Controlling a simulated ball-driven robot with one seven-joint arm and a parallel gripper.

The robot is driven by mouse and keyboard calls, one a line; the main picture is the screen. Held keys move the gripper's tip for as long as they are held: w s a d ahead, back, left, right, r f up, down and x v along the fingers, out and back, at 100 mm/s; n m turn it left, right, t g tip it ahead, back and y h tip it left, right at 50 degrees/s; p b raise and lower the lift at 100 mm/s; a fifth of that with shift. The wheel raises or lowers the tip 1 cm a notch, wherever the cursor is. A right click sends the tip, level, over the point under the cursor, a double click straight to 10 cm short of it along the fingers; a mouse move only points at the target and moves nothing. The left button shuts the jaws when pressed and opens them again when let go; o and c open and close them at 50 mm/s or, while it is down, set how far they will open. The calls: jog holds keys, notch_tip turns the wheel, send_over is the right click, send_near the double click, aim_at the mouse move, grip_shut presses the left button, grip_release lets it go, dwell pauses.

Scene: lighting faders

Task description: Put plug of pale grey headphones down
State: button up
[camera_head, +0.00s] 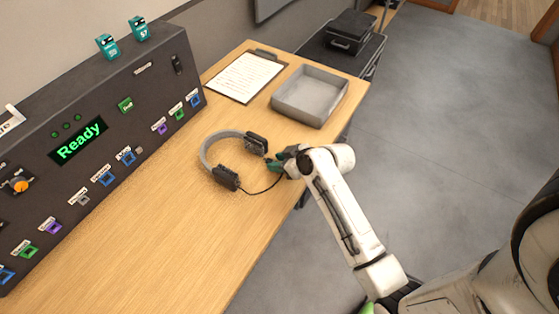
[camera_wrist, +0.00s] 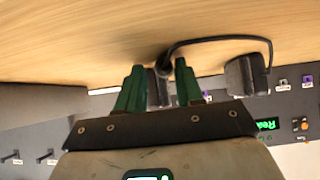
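The pale grey headphones (camera_head: 205,150) lie on the wooden table, with dark ear cups (camera_head: 226,178). A black cable (camera_head: 262,191) curves from the near cup to my gripper (camera_head: 274,164), which is low over the table close to the far cup. In the wrist view the two green fingers of my gripper (camera_wrist: 159,66) stand apart. The cable (camera_wrist: 220,38) ends at the dark plug (camera_wrist: 164,66) between the fingertips, with a visible gap beside it. A dark ear cup shows behind it. Whether the plug touches the table is unclear.
A grey open tray (camera_head: 310,97) and a clipboard (camera_head: 245,77) lie at the table's far end. A dark console (camera_head: 60,165) with coloured sockets and a green "Ready" display (camera_head: 79,141) stands along the left. The near part of the table is bare.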

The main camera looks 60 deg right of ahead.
jog(key=shift+s+a+f, duration=0.2)
jog(key=shift+a+f, duration=0.3)
jog(key=shift+a, duration=0.05)
jog(key=shift+r+p, duration=0.3)
jog(key=shift+p, duration=0.05)
jog(key=w+r+v, duration=0.1)
jog(key=v, duration=1.1)
jog(key=s+a+f+g, duration=0.2)
jog(key=s+a+g, duration=0.2)
jog(key=s+a, duration=0.1)
jog(key=s+a+f+m+g, duration=0.1)
jog(key=s+a+f+g, duration=0.2)
jog(key=s+a+g, duration=0.2)
jog(key=a, duration=0.3)
jog(key=shift+s+f, duration=0.25)
jog(key=shift+s, duration=0.1)
